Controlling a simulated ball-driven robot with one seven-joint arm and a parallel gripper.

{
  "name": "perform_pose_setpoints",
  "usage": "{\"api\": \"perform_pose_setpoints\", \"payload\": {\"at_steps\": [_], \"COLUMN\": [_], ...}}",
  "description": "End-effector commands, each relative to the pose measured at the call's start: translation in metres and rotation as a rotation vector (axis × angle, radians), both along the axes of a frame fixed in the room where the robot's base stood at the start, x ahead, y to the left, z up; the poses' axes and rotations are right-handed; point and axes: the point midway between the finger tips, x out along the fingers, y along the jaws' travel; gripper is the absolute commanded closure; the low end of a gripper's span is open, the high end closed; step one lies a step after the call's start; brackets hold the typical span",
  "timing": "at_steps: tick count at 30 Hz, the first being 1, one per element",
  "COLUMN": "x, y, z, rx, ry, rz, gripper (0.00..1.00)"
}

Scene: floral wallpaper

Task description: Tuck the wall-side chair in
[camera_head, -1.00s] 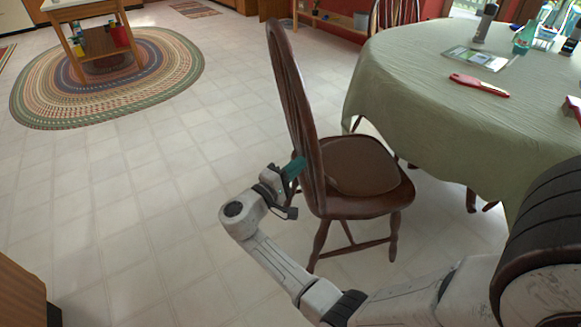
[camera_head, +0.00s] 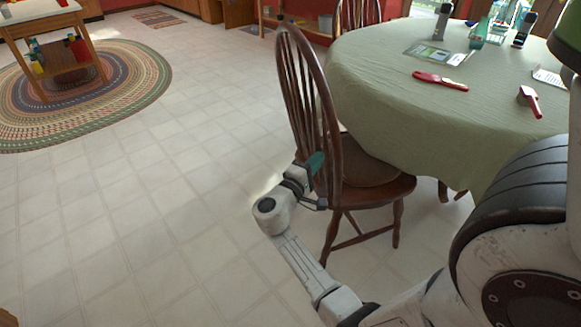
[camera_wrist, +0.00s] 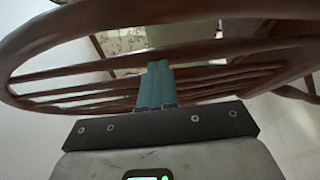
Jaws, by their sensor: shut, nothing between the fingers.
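A dark brown wooden chair (camera_head: 362,196) with a spindle back stands in the middle of the head view. Its seat front reaches under the hanging edge of the green tablecloth of the round table (camera_head: 387,84). My gripper (camera_head: 316,164) is shut, with its teal fingertips against or very close to the back of the chair's backrest. In the wrist view the teal fingers (camera_wrist: 156,84) lie across the spindles of the backrest (camera_wrist: 215,80); nothing shows between them. I cannot tell whether they press on the wood or poke between spindles.
A second chair (camera_head: 358,14) stands behind the table. The table holds a red-handled brush (camera_head: 440,81), a second red item (camera_head: 529,99), bottles and papers. A braided rug (camera_head: 135,88) under a wooden cart (camera_head: 55,42) lies at left. The tiled floor between is clear.

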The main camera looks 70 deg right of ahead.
Motion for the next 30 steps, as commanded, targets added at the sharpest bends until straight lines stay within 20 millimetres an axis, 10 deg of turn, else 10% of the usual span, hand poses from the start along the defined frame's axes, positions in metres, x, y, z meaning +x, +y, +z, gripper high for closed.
{"api": "perform_pose_setpoints", "payload": {"at_steps": [15, 30], "x": [-0.107, -0.138], "y": [-0.083, -0.110], "z": [-0.004, 0.000], "rx": [-0.001, 0.001], "ry": [-0.004, -0.003], "rz": [-0.009, -0.002], "gripper": [1.00, 1.00]}}
